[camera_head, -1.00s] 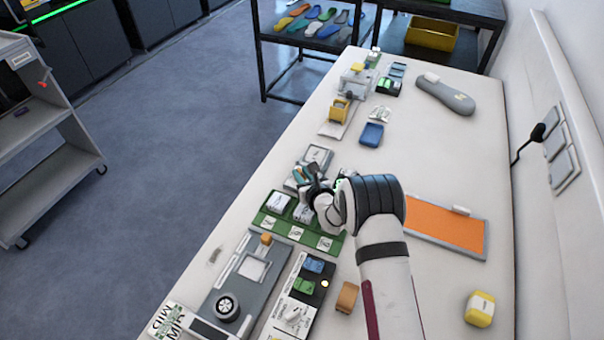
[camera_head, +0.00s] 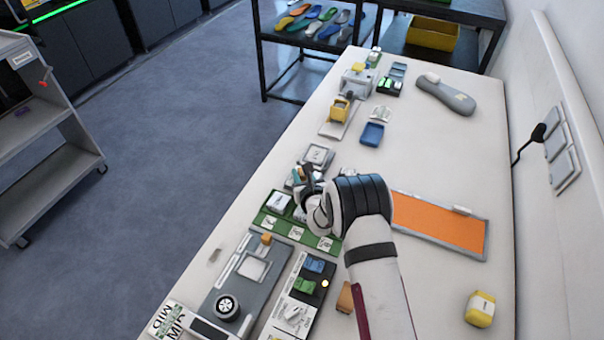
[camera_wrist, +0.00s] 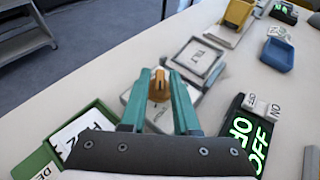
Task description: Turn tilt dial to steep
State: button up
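The tilt dial shows in the wrist view as an orange knob (camera_wrist: 159,84) on a grey base (camera_wrist: 131,98). My gripper (camera_wrist: 159,76) has two teal fingers pointing at the dial. The fingers stand apart, one on each side of the knob, and narrow gaps seem to show between them and it. In the head view my gripper (camera_head: 302,174) is over the same spot, beyond the green tray, and the knob is mostly hidden there. The dial's markings are too small or covered to read.
A grey plate with a label (camera_wrist: 200,60) lies just beyond the dial. A dark box with green lit OFF lettering (camera_wrist: 245,132) stands to the right. The green tray (camera_head: 328,245) with white cards is near. An orange mat (camera_head: 440,220) lies right of my arm.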

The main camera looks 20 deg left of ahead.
jog(key=shift+o, duration=0.8)
jog(key=v, duration=1.5)
jog(key=shift+s+d+r, duration=0.15)
jog(key=shift+s+r, duration=0.05)
jog(key=shift+s, duration=0.1)
